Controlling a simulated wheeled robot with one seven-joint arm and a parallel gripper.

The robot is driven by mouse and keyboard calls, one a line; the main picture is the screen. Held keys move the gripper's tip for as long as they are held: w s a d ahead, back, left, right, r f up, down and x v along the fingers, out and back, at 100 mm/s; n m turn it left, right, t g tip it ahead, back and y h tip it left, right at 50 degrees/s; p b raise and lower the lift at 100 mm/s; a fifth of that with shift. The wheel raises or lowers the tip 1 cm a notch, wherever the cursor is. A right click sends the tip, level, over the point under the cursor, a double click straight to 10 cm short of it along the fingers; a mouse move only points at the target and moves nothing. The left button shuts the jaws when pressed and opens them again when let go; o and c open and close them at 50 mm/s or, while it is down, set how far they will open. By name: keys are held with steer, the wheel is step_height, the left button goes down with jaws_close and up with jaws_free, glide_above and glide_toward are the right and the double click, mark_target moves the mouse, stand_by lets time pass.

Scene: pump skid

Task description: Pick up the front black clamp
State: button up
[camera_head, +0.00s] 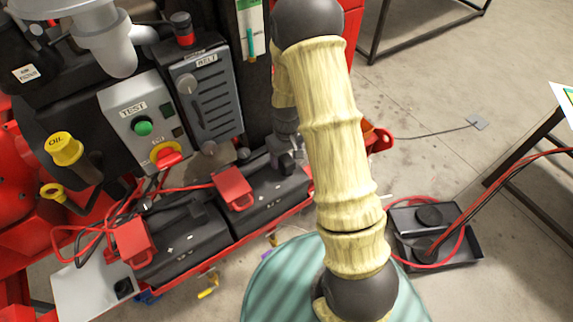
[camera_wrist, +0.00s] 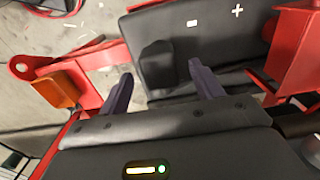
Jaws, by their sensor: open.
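A black block-shaped piece (camera_wrist: 157,62), which looks like the front black clamp, sits at the end of the dark battery in the wrist view. My gripper (camera_wrist: 160,72) is open and empty, with one finger on each side of this piece in the picture. I cannot tell whether the fingers reach down to it or touch it. In the head view my gripper (camera_head: 287,152) is partly hidden behind my arm, over the right end of the nearer-right battery (camera_head: 268,200). The black clamp cannot be made out clearly there.
Red terminal covers (camera_head: 233,188) sit on the batteries, one on the left battery (camera_head: 185,245). A TEST control box (camera_head: 142,122) and a BELT box (camera_head: 206,95) stand close behind. A red bracket (camera_wrist: 95,70) with an orange block is at left in the wrist view.

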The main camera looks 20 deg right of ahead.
mark_target(286, 159)
steer(key=shift+f, duration=0.9)
steer(key=c, duration=1.2)
steer(key=shift+r, duration=0.1)
steer(key=shift+c, duration=0.2)
step_height(286, 159, up, 10)
steer(key=shift+b, duration=0.35)
